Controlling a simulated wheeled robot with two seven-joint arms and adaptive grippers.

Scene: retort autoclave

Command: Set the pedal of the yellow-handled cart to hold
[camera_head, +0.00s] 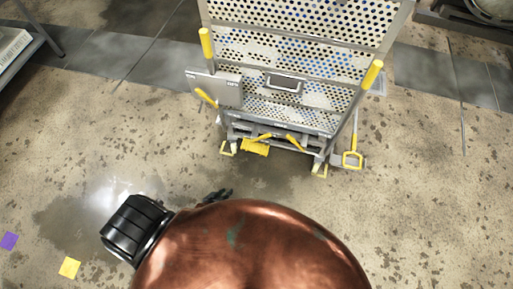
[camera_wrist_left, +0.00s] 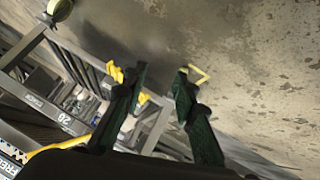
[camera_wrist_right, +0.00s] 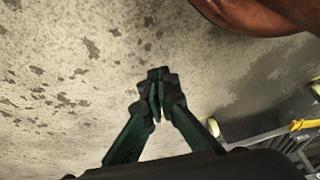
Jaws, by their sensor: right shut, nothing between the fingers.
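The cart (camera_head: 300,60) has two yellow handle grips, one at the left (camera_head: 205,42) and one at the right (camera_head: 372,73). Low on its near side is a yellow pedal-like plate (camera_head: 255,147) between the feet; I cannot tell its setting. My left gripper (camera_head: 218,196) is on the floor side of the cart, apart from it, partly hidden behind my copper-coloured body. In the left wrist view its fingers (camera_wrist_left: 158,80) are spread and empty, with yellow cart parts (camera_wrist_left: 116,73) beyond. My right gripper (camera_wrist_right: 157,75) is shut and empty over floor in the right wrist view.
Floor left and right of the cart is clear.

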